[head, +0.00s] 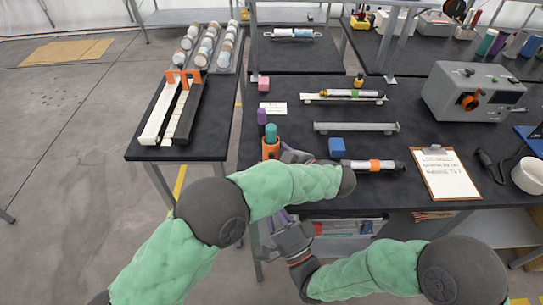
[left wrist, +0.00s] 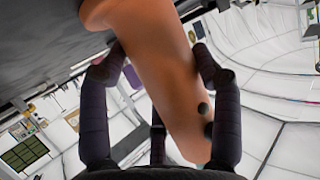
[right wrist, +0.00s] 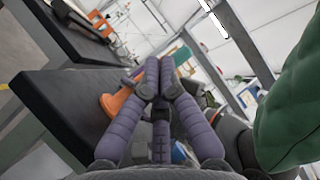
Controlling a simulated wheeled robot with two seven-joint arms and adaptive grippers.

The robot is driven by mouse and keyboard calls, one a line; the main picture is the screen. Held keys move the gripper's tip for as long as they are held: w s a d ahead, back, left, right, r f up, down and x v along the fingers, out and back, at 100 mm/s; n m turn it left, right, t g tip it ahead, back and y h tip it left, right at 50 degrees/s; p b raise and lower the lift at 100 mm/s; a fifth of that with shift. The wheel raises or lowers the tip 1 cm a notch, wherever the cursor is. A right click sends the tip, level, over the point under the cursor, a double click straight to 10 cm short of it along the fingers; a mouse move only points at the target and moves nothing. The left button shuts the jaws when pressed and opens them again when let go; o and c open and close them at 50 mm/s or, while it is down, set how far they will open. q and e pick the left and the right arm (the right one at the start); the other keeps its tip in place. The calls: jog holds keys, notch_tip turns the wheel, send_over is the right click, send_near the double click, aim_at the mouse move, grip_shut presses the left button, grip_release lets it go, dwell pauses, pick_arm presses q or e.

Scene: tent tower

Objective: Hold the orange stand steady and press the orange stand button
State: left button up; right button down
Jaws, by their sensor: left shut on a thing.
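The orange stand (head: 270,149) stands upright near the left end of the dark workbench with a teal piece (head: 271,132) above it. My left gripper (head: 286,155) is at the stand's right side. In the left wrist view, the left fingers (left wrist: 158,78) are shut around the orange stand (left wrist: 158,70), whose dark round button (left wrist: 203,108) and a second dark spot show. My right gripper (head: 274,221) is lower, in front of the bench edge. In the right wrist view, its fingertips (right wrist: 157,68) are together and empty, partly hiding the orange stand (right wrist: 116,101).
A purple piece (head: 262,116) stands just behind the stand. A side table (head: 215,125) with rails stands at left, across a gap. A clipboard (head: 443,174) lies further right.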

aim_at(271, 156)
jog(key=shift+d+r+m+t+h, duration=0.15)
jog(key=shift+d+m+t+h, duration=0.15)
jog(key=shift+d, duration=0.25)
jog(key=w, duration=0.9)
jog(key=shift+a, duration=0.2)
dwell(1.3)
jog(key=shift+w, duration=0.35)
